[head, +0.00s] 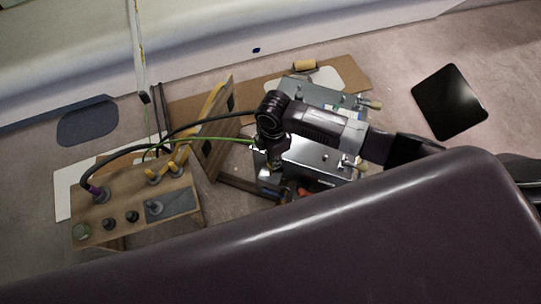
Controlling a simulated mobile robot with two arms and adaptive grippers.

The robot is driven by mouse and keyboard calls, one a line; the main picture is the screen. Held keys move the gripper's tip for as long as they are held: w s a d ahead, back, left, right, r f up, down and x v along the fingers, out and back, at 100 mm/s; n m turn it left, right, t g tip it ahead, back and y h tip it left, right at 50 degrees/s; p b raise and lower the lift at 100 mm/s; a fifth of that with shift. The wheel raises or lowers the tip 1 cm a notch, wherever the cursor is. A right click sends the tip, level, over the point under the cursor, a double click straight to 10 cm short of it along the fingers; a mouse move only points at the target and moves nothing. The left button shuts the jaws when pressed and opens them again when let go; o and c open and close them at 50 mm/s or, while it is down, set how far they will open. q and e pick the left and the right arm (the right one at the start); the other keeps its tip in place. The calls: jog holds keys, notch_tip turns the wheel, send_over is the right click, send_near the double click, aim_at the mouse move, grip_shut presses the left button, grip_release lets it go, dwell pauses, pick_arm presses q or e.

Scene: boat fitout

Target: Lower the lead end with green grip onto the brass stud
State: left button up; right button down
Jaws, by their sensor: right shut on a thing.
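My right gripper (273,163) is over the left part of a shiny metal box (318,150), its fingers pointing down. It is shut on a lead end, which its fingers and wrist mostly hide. A green lead (215,141) runs from the wooden terminal block (125,195) to the gripper. A black lead (215,119) also runs from the block and passes behind my right wrist. I cannot make out the green grip or whether the lead end touches anything. Brass-coloured knobs (375,104) stick out at the box's right side; which stud is the brass stud is unclear. My left gripper is out of view.
A tilted wooden frame (214,140) stands between the block and the metal box. The block carries several dark and yellow posts. A black flat panel (449,101) lies at right. A brown board (345,80) and a small yellowish roll (305,65) are behind the box.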

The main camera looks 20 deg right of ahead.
aim_at(270, 172)
jog(key=n, duration=0.1)
jog(key=f+n, duration=0.1)
jog(key=w+n, duration=0.1)
jog(key=shift+a+f+n+p, duration=0.3)
jog(key=shift+f+n, duration=0.35)
jog(key=shift+n, duration=0.05)
notch_tip(270, 172, down, 6)
jog(key=b, duration=0.6)
jog(key=shift+r+b, duration=0.1)
jog(key=shift+b, duration=0.2)
jog(key=shift+r+p, duration=0.35)
jog(key=shift+p, duration=0.05)
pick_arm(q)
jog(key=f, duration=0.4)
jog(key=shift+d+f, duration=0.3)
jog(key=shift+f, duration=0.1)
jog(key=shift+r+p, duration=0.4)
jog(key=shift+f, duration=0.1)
pick_arm(e)
jog(key=shift+f, duration=0.2)
pick_arm(q)
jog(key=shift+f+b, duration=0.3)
jog(key=shift+b, duration=0.1)
pick_arm(e)
jog(key=shift+f, duration=0.6)
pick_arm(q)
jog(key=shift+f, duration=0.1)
pick_arm(e)
jog(key=shift+f, duration=0.15)
